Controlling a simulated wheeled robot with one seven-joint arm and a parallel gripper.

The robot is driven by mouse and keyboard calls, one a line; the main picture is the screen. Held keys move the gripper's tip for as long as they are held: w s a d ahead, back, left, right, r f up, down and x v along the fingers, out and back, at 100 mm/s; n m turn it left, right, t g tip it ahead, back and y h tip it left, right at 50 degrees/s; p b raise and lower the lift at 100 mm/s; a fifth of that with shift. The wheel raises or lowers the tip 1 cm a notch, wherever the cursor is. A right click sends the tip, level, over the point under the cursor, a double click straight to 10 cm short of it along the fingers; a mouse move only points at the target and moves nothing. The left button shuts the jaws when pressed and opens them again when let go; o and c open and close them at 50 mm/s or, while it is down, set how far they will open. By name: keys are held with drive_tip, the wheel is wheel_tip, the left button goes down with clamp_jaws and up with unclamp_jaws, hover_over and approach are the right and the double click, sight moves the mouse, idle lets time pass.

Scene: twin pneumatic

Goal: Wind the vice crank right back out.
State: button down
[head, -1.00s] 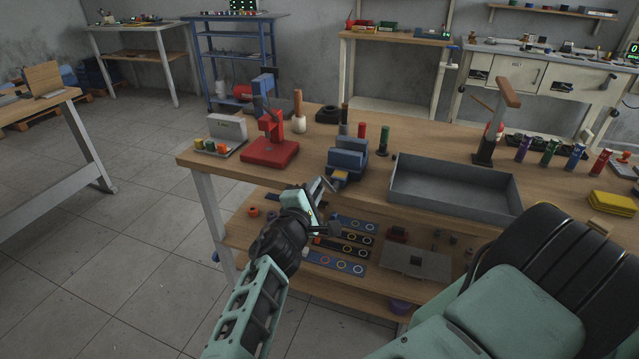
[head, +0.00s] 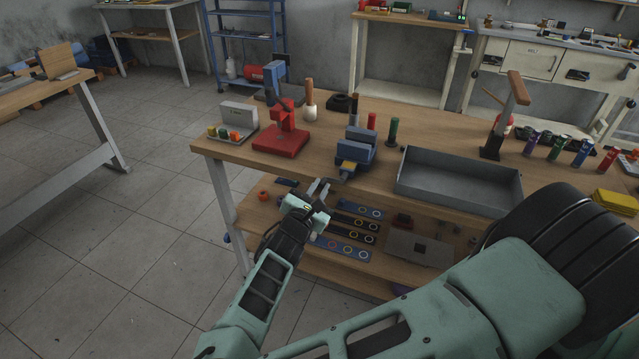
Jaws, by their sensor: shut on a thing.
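The blue vice (head: 356,150) stands near the front edge of the workbench, with a yellowish part at its front. Its crank (head: 345,174) projects past the bench edge toward me; it is small and partly hidden by my fingers. My gripper (head: 321,186) is just off the bench edge, in front of and below the vice, with its fingers pointing up and away from me. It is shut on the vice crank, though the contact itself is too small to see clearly.
A red press (head: 283,138) stands left of the vice, and a grey open tray (head: 458,181) stands right of it. Dark green and red upright cylinders are close behind the vice. A lower shelf (head: 290,262) with flat parts lies beneath my gripper.

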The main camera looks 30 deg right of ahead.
drive_tip(key=shift+a+f+n, duration=0.1)
drive_tip(key=shift+f+n, duration=0.25)
drive_tip(key=shift+n, duration=0.35)
drive_tip(key=c, duration=1.4)
unclamp_jaws()
drive_tip(key=shift+s, duration=0.1)
drive_tip(key=b+v, duration=0.2)
drive_tip(key=v, duration=1.5)
drive_tip(key=shift+s+a+b, duration=0.1)
drive_tip(key=shift+a+b, duration=0.05)
drive_tip(key=shift+b, duration=0.2)
